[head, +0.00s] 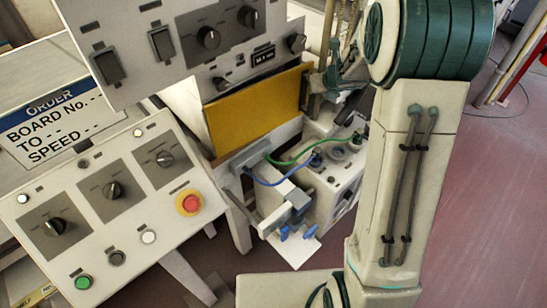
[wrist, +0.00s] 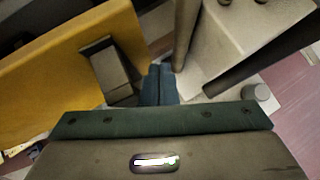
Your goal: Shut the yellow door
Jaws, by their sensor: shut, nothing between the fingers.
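The yellow door (head: 255,108) is a flat panel below the upper white control box, near the middle of the head view. A dark handle (head: 305,90) sits at its right end. In the wrist view the door (wrist: 50,75) fills the upper left, with the grey block-like handle (wrist: 110,68) on its face. My gripper (wrist: 159,82) is shut and empty, its blue-grey fingertips just right of the handle. I cannot tell whether they touch it. In the head view my arm hides part of the area by the door's right end. How far the door stands open is unclear.
A sloped control panel (head: 112,190) with a red button (head: 189,202) stands at the left. Below the door are a white unit (head: 335,165) and green and blue cables (head: 280,180). In the wrist view a pale box (wrist: 235,35) is close right of my fingers.

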